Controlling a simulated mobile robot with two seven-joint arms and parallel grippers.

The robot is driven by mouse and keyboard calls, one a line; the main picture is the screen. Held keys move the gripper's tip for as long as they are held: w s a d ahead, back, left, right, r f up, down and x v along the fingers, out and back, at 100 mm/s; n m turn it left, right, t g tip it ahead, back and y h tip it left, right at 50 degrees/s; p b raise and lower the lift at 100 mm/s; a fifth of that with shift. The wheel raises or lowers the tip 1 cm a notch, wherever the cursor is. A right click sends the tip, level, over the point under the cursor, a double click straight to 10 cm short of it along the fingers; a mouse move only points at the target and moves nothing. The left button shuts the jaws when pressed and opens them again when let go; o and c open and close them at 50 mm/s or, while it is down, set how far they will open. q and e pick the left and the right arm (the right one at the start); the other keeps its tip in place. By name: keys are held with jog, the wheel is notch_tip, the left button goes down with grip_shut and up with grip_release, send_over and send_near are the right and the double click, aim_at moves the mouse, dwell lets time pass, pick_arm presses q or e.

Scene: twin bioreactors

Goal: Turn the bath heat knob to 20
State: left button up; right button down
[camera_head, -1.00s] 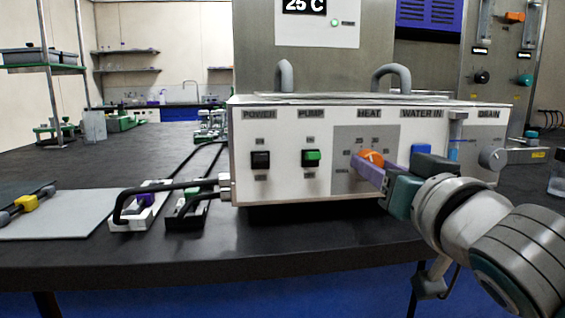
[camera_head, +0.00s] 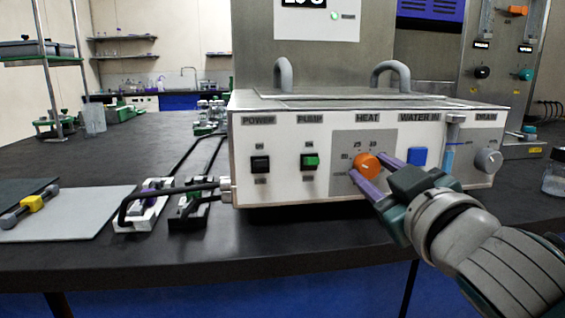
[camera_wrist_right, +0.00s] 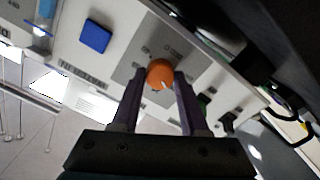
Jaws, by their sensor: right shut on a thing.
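The bath heat knob (camera_head: 367,166) is a round orange dial on the grey HEAT patch of the white bath front panel (camera_head: 285,187). It also shows in the right wrist view (camera_wrist_right: 160,74), with a small light pointer mark. My right gripper (camera_head: 368,169) has its two purple fingers on either side of the knob, shut on it. In the right wrist view the fingertips (camera_wrist_right: 160,78) flank the knob's edges. Some scale numbers show around the knob, but the fingers cover others. I cannot read the exact setting. My left gripper is not in view.
Black power switch (camera_head: 260,164), green pump switch (camera_head: 310,161) and blue water-in block (camera_head: 419,156) share the panel. A grey drain knob (camera_head: 488,161) is at right. Dark bench surface lies free in front.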

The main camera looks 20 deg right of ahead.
jog(key=shift+n, duration=0.4)
jog(key=shift+c, duration=2.1)
grip_release()
jog(key=shift+s, duration=0.1)
jog(key=v, duration=0.9)
jog(key=shift+s, duration=0.4)
